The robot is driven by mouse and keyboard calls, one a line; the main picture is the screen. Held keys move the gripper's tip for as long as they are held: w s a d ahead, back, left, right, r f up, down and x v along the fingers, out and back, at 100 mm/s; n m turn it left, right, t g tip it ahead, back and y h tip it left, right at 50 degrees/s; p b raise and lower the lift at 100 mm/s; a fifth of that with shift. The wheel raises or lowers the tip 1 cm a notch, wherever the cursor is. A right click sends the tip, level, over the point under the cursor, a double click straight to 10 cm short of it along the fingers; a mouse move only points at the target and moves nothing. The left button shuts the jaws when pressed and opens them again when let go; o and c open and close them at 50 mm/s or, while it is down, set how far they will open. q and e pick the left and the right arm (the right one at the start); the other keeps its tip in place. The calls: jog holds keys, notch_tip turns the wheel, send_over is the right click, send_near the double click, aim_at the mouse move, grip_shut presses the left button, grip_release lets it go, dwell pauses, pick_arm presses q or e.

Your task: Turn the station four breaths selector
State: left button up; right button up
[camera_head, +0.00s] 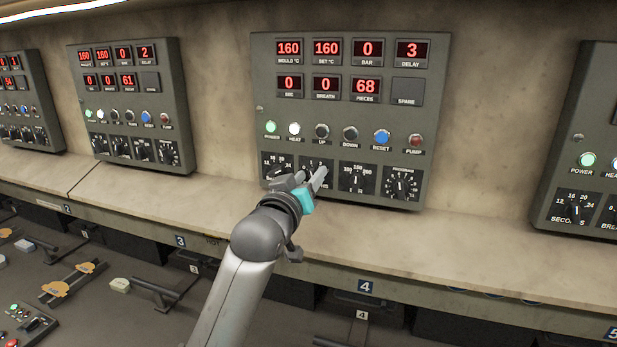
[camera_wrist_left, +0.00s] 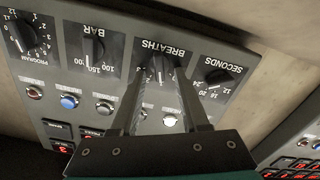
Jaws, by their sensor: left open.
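The station four control panel (camera_head: 433,130) is a grey-green box with red displays, on the wall above the label 4 (camera_head: 366,286). Its breaths selector (camera_head: 315,163) is second from the left in the bottom row of dials, and my left gripper partly covers it. In the left wrist view, which is upside down, the black breaths knob (camera_wrist_left: 159,64) shows between the fingertips. My left gripper (camera_head: 311,178) is open in front of the dial; it also shows in the left wrist view (camera_wrist_left: 160,74). Whether the fingers touch the knob I cannot tell.
The seconds dial (camera_head: 278,169) is left of the breaths dial and the bar dial (camera_head: 357,178) right. Lamps and buttons, including a blue reset button (camera_head: 382,136), sit above. A bare ledge (camera_head: 450,240) runs below; similar panels (camera_head: 130,105) stand along the wall.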

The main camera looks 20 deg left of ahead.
pick_arm(q)
grip_shut()
dwell(0.3)
dwell(0.3)
jog(key=m+p, duration=0.2)
jog(key=m, duration=0.1)
jog(key=shift+d+r+p, duration=0.15)
jog(key=shift+r+p, duration=0.05)
jog(key=shift+p, duration=0.15)
jog(key=shift+d+f+m+p, duration=0.15)
jog(key=shift+m+p, duration=0.6)
jog(key=shift+m, duration=0.45)
jog(key=shift+d+m+p, duration=0.1)
jog(key=shift+m+p, duration=0.65)
jog(key=shift+m, duration=0.45)
